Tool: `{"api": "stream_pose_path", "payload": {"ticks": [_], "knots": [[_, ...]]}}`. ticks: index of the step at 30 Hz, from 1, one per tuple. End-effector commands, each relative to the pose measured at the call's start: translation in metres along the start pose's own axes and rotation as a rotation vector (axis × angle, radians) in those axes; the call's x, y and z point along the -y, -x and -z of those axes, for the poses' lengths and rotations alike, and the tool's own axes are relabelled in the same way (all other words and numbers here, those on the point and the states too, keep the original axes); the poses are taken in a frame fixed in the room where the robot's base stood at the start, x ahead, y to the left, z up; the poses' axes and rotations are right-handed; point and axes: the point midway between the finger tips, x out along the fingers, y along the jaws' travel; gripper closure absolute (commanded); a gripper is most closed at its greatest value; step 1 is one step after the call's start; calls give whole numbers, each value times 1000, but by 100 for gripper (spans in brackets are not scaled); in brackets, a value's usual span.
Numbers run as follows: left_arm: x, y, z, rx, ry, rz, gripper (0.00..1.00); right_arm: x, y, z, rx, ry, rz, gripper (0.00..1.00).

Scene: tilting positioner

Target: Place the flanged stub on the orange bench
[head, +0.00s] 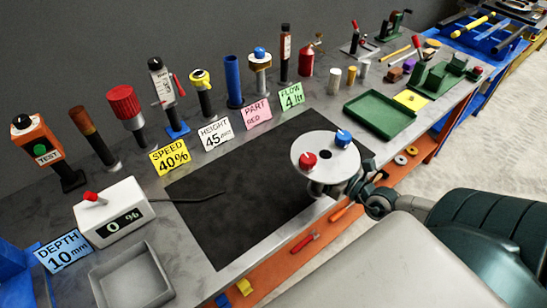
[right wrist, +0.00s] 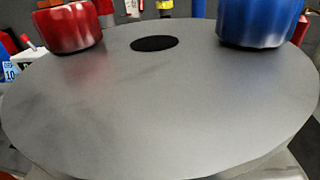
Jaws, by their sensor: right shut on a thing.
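The flanged stub, as I take it, is a pale grey disc (head: 322,168) with a dark hole, a red knob (head: 308,160) and a blue knob (head: 343,138) on top. Its neck is below the disc. My right gripper (head: 328,190) comes in from the right, under the disc, and is shut on it; its fingertips are mostly hidden. The disc (right wrist: 150,110) fills the right wrist view. It is above the front edge of the grey-topped bench (head: 255,250), whose lower shelf is orange (head: 275,274). My left gripper is not in view.
A dark mat (head: 235,215) lies clear left of the disc. A control box (head: 112,212) and a grey tray (head: 130,278) stand at left. Upright tools and label cards line the back. A green tray (head: 380,116) lies behind the disc at right.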

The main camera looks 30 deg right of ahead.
Motion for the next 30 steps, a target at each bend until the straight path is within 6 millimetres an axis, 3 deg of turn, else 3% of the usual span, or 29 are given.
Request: {"api": "stream_pose_path", "payload": {"ticks": [4, 11, 18, 24, 30], "knots": [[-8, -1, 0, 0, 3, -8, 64, -1, -24, -1, 11, -3, 2, 100], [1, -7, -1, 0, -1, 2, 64, -2, -62, 3, 11, -3, 2, 100], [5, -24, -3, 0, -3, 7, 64, -4, -104, 10, 11, -1, 0, 100], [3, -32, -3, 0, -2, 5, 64, -5, -126, 11, 7, -1, 0, 100], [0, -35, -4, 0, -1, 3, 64, -5, -133, 11, 6, -1, -1, 100]]}}
